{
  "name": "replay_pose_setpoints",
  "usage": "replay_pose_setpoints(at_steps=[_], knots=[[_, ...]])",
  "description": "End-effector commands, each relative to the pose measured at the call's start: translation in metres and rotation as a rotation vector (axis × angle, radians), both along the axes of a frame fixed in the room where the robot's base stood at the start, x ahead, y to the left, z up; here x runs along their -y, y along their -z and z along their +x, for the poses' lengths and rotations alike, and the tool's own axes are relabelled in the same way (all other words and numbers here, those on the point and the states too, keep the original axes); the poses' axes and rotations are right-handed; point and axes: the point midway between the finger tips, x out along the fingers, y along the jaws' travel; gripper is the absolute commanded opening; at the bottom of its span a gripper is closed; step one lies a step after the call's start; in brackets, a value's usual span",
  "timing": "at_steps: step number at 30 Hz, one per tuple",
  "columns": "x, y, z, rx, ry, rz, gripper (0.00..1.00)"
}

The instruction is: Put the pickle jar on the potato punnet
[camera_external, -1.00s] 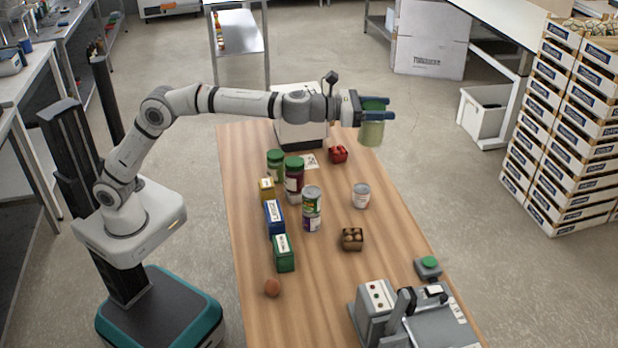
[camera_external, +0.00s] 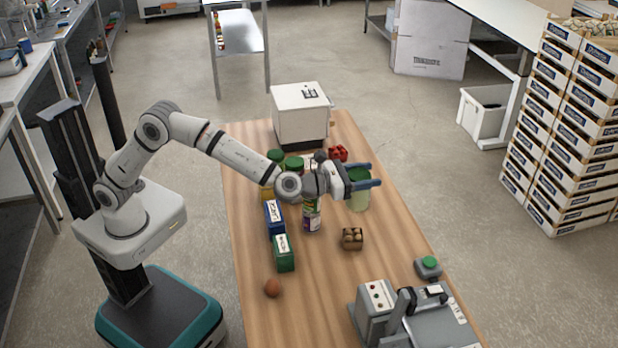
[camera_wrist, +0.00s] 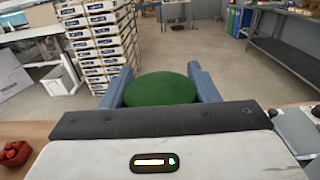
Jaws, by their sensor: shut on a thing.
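My gripper (camera_external: 364,180) is shut on the pickle jar (camera_external: 359,198), a pale green jar with a dark green lid. The lid (camera_wrist: 160,89) shows between the two blue fingers in the wrist view. The jar looks upright and appears held above the wooden table, though its exact height is hard to tell. The potato punnet (camera_external: 352,239), a small brown box with round potatoes, stands on the table below the jar in the external view, apart from it. It does not show in the wrist view.
Under my arm stand green-lidded jars (camera_external: 294,164), a can (camera_external: 312,218), a blue box (camera_external: 274,218) and a green box (camera_external: 284,253). An egg (camera_external: 272,288) lies in front. A red punnet (camera_external: 339,153) is farther back. A grey machine (camera_external: 400,318) and a green button (camera_external: 429,265) are front right.

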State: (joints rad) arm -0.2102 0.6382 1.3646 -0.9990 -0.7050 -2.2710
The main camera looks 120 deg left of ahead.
Motion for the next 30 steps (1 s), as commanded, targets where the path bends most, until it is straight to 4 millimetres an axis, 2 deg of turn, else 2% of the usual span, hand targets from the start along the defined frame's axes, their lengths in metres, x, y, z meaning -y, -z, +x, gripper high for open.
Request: replay_pose_setpoints(at_steps=[9, 12, 17, 24, 30], knots=[[0.000, 0.053, 0.000, -0.001, 0.001, 0.001, 0.16], [0.000, 0.064, 0.000, 0.002, 0.000, 0.002, 0.16], [0.000, 0.075, 0.000, 0.002, 0.000, 0.001, 0.16], [0.000, 0.105, 0.000, 0.001, 0.000, 0.001, 0.16], [0.000, 0.107, 0.000, 0.004, 0.001, 0.001, 0.16]])
